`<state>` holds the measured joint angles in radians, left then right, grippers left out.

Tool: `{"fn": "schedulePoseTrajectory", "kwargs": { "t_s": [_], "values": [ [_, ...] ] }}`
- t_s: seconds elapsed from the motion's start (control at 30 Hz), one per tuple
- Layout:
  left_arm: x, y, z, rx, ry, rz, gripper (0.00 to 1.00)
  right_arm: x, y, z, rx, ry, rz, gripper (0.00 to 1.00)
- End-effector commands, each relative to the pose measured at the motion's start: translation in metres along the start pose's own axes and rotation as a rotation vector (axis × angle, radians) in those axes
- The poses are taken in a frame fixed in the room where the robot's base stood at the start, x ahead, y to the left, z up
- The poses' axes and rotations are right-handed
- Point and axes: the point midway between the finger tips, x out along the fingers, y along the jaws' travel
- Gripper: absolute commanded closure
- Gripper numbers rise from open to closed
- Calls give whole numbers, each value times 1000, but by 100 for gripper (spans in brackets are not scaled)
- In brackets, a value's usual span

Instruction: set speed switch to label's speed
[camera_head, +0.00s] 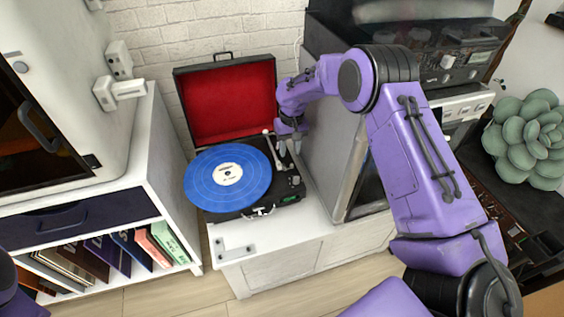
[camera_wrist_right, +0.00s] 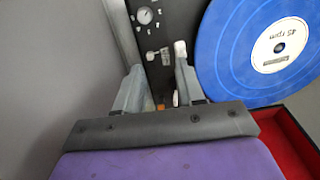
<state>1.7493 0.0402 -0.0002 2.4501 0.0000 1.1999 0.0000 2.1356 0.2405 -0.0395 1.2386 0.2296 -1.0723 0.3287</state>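The record player (camera_head: 222,213) stands on a white cabinet with its red-lined lid open. A blue record (camera_head: 205,178) lies on it; its white label (camera_wrist_right: 281,45) reads "45 rpm" in the right wrist view. My right gripper (camera_head: 291,137) is over the player's right side, by the tonearm. In the right wrist view its two fingers (camera_wrist_right: 158,70) are apart above the black control panel (camera_wrist_right: 153,35). A small pale switch-like part (camera_wrist_right: 155,55) shows between the fingertips, with an orange spot (camera_wrist_right: 160,107) lower down. I cannot tell the switch's setting. My left gripper is out of view.
A grey cabinet side (camera_head: 326,150) rises close to the right of the player. The open lid (camera_head: 228,100) stands behind the record. A white shelf unit with books (camera_head: 120,255) is at left. The cabinet top in front of the player (camera_head: 285,228) is mostly clear.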

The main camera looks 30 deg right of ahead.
Motion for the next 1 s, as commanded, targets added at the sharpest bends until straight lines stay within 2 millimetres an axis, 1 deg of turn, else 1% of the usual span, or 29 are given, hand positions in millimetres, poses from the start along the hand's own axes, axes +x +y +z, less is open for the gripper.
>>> {"fn": "schedulePoseTrajectory", "kwargs": {
  "t_s": [0.03,0.07,0.1,0.17,0.4,0.5,0.6,0.73,0.93,0.97,1.0],
  "values": [
    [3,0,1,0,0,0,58,-8,12,-9,6,22,27,62],
    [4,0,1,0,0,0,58,-11,16,-12,9,29,37,62],
    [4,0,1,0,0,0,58,-12,20,-14,11,34,46,62],
    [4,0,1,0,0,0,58,-6,23,-14,13,34,50,62],
    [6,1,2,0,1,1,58,49,24,-15,11,31,49,62],
    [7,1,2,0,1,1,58,68,24,-16,10,32,49,62],
    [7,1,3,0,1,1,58,81,24,-17,10,34,48,62],
    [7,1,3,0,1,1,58,88,25,-17,10,34,47,62],
    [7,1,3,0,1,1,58,88,25,-17,10,34,47,62],
    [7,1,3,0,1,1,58,88,25,-17,10,34,47,65],
    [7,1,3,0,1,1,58,88,24,-17,10,34,47,78]
  ]
}}
